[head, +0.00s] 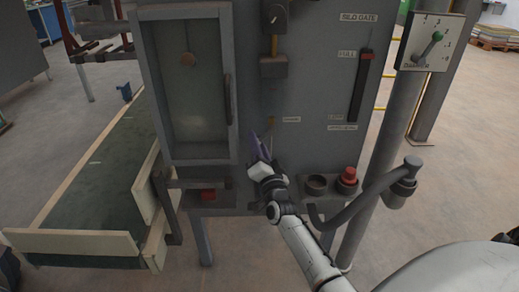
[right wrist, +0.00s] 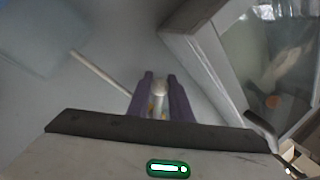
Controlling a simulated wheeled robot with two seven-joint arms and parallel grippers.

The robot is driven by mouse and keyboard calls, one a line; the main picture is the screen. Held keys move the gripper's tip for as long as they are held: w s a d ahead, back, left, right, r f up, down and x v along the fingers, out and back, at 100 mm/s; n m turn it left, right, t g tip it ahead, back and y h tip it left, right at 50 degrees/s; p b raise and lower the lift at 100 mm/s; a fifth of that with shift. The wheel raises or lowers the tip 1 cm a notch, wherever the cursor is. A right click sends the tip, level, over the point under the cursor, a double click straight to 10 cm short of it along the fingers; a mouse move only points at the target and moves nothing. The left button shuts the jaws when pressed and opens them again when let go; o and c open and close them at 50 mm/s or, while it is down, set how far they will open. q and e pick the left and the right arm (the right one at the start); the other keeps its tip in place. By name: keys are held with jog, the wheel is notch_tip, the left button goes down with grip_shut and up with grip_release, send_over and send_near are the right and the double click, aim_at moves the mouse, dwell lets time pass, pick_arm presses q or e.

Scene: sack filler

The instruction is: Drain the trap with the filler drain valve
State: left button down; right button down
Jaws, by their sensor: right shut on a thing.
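The grey filler cabinet (head: 300,70) fills the middle of the head view. My right gripper (head: 257,143) is at its front, just right of the windowed door, with purple fingers pointing at the panel. In the right wrist view, the fingers (right wrist: 160,96) are shut on a small pale, round-ended handle (right wrist: 159,88), apparently the drain valve. A small brass-coloured part (head: 270,123) shows just above the gripper in the head view, beside a small label (head: 291,119) too small to read. The trap and any flow from it are not identifiable. My left gripper is out of view.
The windowed door (head: 190,80) has a dark vertical handle. A red button (head: 347,177) and a bent grey pipe (head: 370,188) are right of my right arm. The silo gate slider (head: 361,85) and a dial (head: 432,45) are higher up. A green conveyor (head: 95,185) stands left.

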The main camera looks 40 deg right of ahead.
jog(key=m, duration=0.1)
jog(key=r+m+h+b, duration=0.1)
jog(key=m, duration=0.1)
jog(key=a+m+h, duration=0.1)
jog(key=m, duration=0.1)
jog(key=shift+w+r, duration=0.15)
jog(key=shift+w, duration=0.15)
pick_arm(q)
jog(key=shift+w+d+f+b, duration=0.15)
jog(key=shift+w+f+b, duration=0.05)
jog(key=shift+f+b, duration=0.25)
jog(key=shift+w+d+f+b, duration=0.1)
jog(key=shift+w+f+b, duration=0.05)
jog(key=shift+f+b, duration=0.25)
pick_arm(e)
notch_tip(320, 180, up, 3)
jog(key=m+h, duration=0.1)
jog(key=m, duration=0.2)
jog(key=m+g+h, duration=0.1)
jog(key=m, duration=0.2)
jog(key=shift+w+a+f, duration=0.1)
jog(key=shift+f, duration=0.1)
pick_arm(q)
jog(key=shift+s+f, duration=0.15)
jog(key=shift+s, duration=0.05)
pick_arm(e)
jog(key=shift+m+h, duration=0.3)
jog(key=shift+h, duration=0.1)
